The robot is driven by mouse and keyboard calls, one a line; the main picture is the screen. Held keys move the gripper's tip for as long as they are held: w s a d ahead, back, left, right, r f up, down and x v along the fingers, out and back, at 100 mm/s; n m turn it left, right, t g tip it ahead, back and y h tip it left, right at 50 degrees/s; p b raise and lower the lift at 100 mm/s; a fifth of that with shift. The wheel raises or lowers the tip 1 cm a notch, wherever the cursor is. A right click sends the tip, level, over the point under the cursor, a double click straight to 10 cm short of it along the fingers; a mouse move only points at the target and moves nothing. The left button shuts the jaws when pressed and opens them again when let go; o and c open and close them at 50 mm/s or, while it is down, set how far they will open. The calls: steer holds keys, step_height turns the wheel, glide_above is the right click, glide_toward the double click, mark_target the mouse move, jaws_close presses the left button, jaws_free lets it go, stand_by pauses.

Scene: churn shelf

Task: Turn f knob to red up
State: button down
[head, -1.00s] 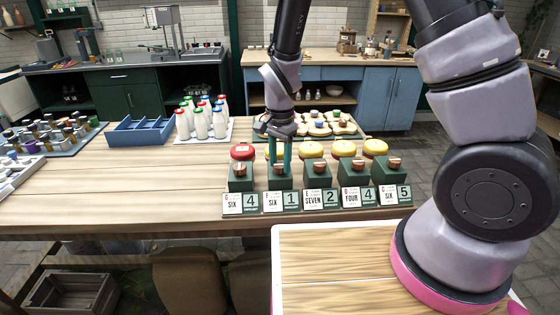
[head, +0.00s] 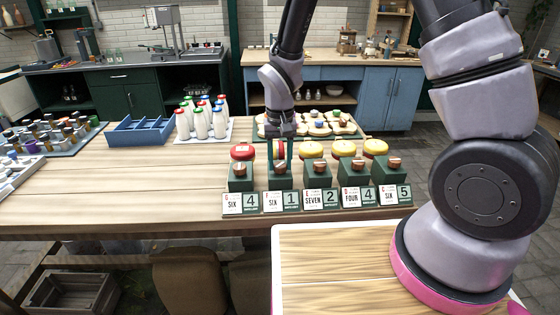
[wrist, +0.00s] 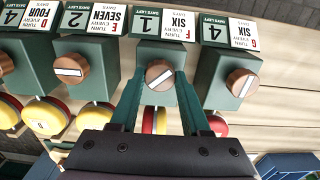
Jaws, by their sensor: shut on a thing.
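The G box on the left has a red-up disc (head: 242,152). The E (head: 313,149), D (head: 343,147) and C (head: 375,147) discs on the right are yellow-up. Bottles (head: 202,123) and a blue tray (head: 152,130) stand behind.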

mark_target(280, 164)
steer(key=n, duration=0.4)
steer(key=shift+n, duration=0.3)
steer(key=n, duration=0.4)
steer(key=shift+n, duration=0.3)
steer(key=shift+c, duration=1.8)
jaws_free()
step_height(280, 164, up, 11)
steer(key=shift+f, duration=0.1)
